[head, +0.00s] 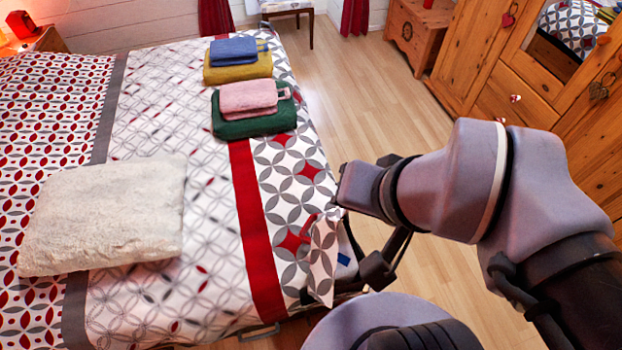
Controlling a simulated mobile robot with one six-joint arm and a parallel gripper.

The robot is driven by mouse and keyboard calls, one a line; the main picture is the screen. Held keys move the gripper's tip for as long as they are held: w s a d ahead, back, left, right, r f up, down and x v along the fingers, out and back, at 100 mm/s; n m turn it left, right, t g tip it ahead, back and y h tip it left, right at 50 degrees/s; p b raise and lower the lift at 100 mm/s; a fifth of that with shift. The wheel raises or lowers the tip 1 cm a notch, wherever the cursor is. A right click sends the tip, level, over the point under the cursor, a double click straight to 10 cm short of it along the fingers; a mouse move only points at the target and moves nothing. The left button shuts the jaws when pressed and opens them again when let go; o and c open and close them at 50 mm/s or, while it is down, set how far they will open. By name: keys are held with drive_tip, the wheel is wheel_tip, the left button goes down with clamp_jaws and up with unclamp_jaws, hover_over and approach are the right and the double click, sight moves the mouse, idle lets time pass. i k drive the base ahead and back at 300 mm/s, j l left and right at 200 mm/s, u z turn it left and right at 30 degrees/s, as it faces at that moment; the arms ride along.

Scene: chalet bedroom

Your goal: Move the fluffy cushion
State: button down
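The fluffy cushion (104,214) is cream white and lies flat on the patterned bed (215,295), at the left of the head view. Nothing rests on it. My gripper (372,268) shows only in part, as dark pieces below my arm's wrist beside the bed's right edge. It is well to the right of the cushion and apart from it. Its fingertips cannot be made out clearly, so I cannot tell whether it is open or shut.
Folded pink (248,97) and green (254,121) towels lie stacked on the bed, with blue (234,50) and yellow (238,68) ones behind. A wooden wardrobe (510,92) and chest (417,33) stand at the right. Wooden floor (355,95) between is clear.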

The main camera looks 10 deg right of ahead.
sight(118, 213)
drive_tip(key=l+u, duration=0.25)
drive_tip(key=u, duration=1.5)
drive_tip(key=j+z, duration=0.35)
drive_tip(key=j, duration=1.15)
drive_tip(key=i+j+z, duration=0.1)
drive_tip(key=i+j, duration=0.3)
drive_tip(key=j, duration=0.25)
drive_tip(key=i+j+z, duration=0.25)
drive_tip(key=j, duration=0.4)
drive_tip(key=i+j+z, duration=0.1)
drive_tip(key=i+j, duration=0.3)
drive_tip(key=j, duration=0.3)
drive_tip(key=i+j+z, duration=0.15)
drive_tip(key=j, duration=0.25)
drive_tip(key=i+j+z, duration=0.1)
drive_tip(key=j, duration=0.25)
drive_tip(key=i+j+z, duration=0.1)
drive_tip(key=i+j, duration=0.1)
drive_tip(key=i, duration=0.05)
